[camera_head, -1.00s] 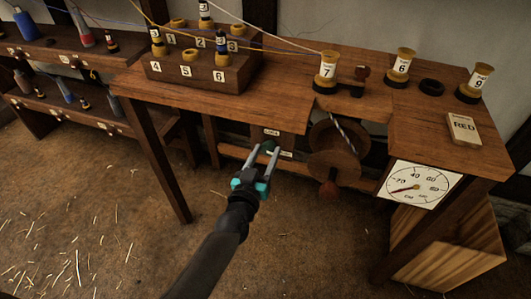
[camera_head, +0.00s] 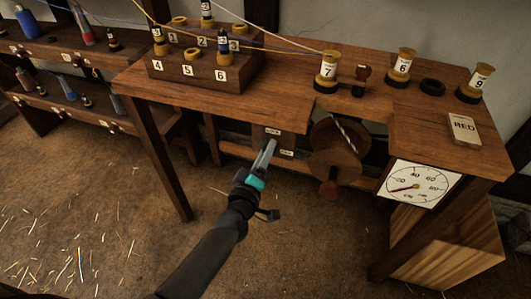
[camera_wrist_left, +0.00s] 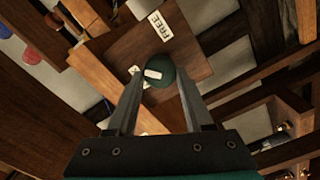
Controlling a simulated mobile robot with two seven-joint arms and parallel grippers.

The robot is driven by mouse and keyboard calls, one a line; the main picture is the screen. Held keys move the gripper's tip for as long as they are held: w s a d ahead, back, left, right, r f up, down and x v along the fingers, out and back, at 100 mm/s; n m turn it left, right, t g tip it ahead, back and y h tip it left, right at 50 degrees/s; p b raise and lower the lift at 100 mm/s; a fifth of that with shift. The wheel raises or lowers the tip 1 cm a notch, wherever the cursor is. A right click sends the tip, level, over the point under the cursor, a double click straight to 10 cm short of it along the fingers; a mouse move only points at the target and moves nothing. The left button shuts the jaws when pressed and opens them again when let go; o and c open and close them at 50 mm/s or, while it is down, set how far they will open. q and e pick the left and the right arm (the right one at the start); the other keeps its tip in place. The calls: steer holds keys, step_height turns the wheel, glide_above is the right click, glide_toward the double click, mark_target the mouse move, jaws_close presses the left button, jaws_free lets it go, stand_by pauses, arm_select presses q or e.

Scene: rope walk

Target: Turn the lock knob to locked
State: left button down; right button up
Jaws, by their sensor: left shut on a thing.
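The lock knob (camera_wrist_left: 163,80) is a dark green round knob with a white mark, on a wooden panel (camera_head: 259,136) under the bench. My left gripper (camera_head: 270,146) is shut on the knob; in the left wrist view its two fingers (camera_wrist_left: 159,84) stand on either side of it. The knob's white mark lies on its left side there, towards a small white label (camera_wrist_left: 134,70) partly hidden by a finger. The FREE label (camera_wrist_left: 160,25) is farther up in that view. In the head view my fingers hide the knob. My right gripper is not in view.
A wooden reel (camera_head: 334,151) with a red handle hangs right of the panel. A dial gauge (camera_head: 418,185) is on the bench front. The floor in front is open.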

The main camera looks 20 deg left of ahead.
arm_select(q)
steer(key=shift+f+n+b, duration=0.2)
steer(key=shift+n+b, duration=0.85)
steer(key=shift+n, duration=3.95)
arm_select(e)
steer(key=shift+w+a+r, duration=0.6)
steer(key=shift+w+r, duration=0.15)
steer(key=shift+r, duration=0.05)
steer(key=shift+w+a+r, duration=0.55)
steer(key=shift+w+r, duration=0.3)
arm_select(q)
steer(key=shift+c, duration=1.6)
jaws_free()
steer(key=shift+s, duration=0.1)
